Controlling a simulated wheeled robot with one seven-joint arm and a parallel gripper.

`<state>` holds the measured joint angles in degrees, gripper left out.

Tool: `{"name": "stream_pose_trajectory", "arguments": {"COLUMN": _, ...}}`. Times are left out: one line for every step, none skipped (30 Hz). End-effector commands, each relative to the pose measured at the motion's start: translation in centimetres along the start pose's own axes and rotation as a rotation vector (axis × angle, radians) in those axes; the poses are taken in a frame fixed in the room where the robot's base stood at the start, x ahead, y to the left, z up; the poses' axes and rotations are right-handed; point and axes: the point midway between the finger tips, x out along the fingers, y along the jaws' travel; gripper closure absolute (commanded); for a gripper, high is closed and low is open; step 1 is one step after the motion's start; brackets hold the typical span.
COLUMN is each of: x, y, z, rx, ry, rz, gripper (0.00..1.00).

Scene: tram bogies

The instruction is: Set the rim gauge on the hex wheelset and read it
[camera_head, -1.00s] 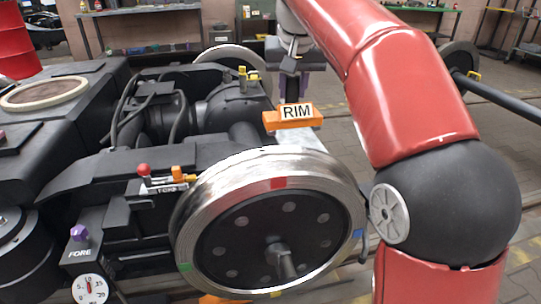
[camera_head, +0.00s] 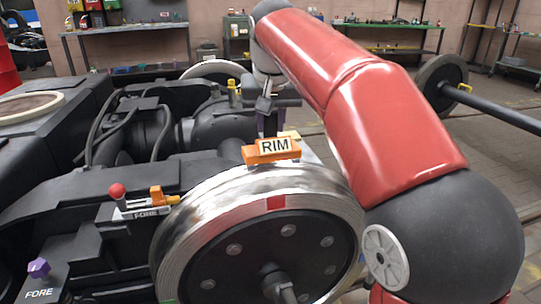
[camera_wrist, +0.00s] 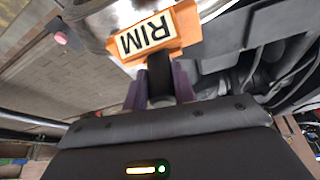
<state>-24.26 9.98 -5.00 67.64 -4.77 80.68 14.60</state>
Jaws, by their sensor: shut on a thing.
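The rim gauge (camera_head: 272,151) is an orange block with a white RIM label. My gripper (camera_head: 268,128) is shut on it from above, with purple fingers. In the wrist view the gauge (camera_wrist: 150,38) sits at the tips of my gripper (camera_wrist: 158,85). The near wheel (camera_head: 262,235) of the bogie has a shiny steel rim, a red mark at its top and round bolt heads on its dark face. The gauge is at the top of this rim, toward its far side. I cannot tell whether it touches. No hex mark shows clearly.
A purple knob (camera_head: 39,267) is at lower left. A loose wheelset (camera_head: 440,84) with a long axle is at right. Benches line the back wall.

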Motion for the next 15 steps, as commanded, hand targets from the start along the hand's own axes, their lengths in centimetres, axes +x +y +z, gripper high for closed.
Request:
{"name": "stream_pose_trajectory", "arguments": {"x": 0.7, "y": 0.0, "z": 0.4, "rx": 0.0, "ry": 0.001, "rz": 0.0, "gripper": 1.0}}
{"name": "stream_pose_trajectory", "arguments": {"x": 1.0, "y": 0.0, "z": 0.5, "rx": 0.0, "ry": 0.001, "rz": 0.0, "gripper": 1.0}}
{"name": "stream_pose_trajectory", "arguments": {"x": 1.2, "y": 0.0, "z": 0.5, "rx": 0.0, "ry": 0.001, "rz": 0.0, "gripper": 1.0}}
{"name": "stream_pose_trajectory", "arguments": {"x": 1.3, "y": 0.0, "z": 0.6, "rx": 0.0, "ry": 0.002, "rz": 0.0, "gripper": 1.0}}
{"name": "stream_pose_trajectory", "arguments": {"x": 1.5, "y": 0.0, "z": 0.6, "rx": 0.0, "ry": 0.002, "rz": 0.0, "gripper": 1.0}}
{"name": "stream_pose_trajectory", "arguments": {"x": 1.7, "y": 0.0, "z": 0.7, "rx": 0.0, "ry": 0.002, "rz": 0.0, "gripper": 1.0}}
{"name": "stream_pose_trajectory", "arguments": {"x": 1.9, "y": 0.0, "z": 0.8, "rx": 0.0, "ry": 0.001, "rz": 0.0, "gripper": 1.0}}
{"name": "stream_pose_trajectory", "arguments": {"x": 2.2, "y": 0.0, "z": 0.9, "rx": 0.0, "ry": 0.001, "rz": 0.0, "gripper": 1.0}}
{"name": "stream_pose_trajectory", "arguments": {"x": 2.7, "y": 0.0, "z": 1.1, "rx": 0.0, "ry": 0.0, "rz": 0.0, "gripper": 1.0}}
{"name": "stream_pose_trajectory", "arguments": {"x": 3.1, "y": 0.0, "z": 1.3, "rx": 0.0, "ry": 0.0, "rz": 0.0, "gripper": 1.0}}
{"name": "stream_pose_trajectory", "arguments": {"x": 3.6, "y": 0.0, "z": 1.5, "rx": -0.001, "ry": 0.0, "rz": 0.0, "gripper": 1.0}}
{"name": "stream_pose_trajectory", "arguments": {"x": 4.2, "y": 0.0, "z": 1.8, "rx": -0.001, "ry": 0.0, "rz": 0.0, "gripper": 1.0}}
{"name": "stream_pose_trajectory", "arguments": {"x": 4.5, "y": 0.0, "z": 1.9, "rx": -0.001, "ry": 0.001, "rz": 0.0, "gripper": 1.0}}
{"name": "stream_pose_trajectory", "arguments": {"x": 4.8, "y": 0.0, "z": 2.0, "rx": -0.001, "ry": 0.0, "rz": 0.0, "gripper": 1.0}}
{"name": "stream_pose_trajectory", "arguments": {"x": 5.0, "y": 0.0, "z": 2.1, "rx": -0.001, "ry": 0.001, "rz": 0.0, "gripper": 1.0}}
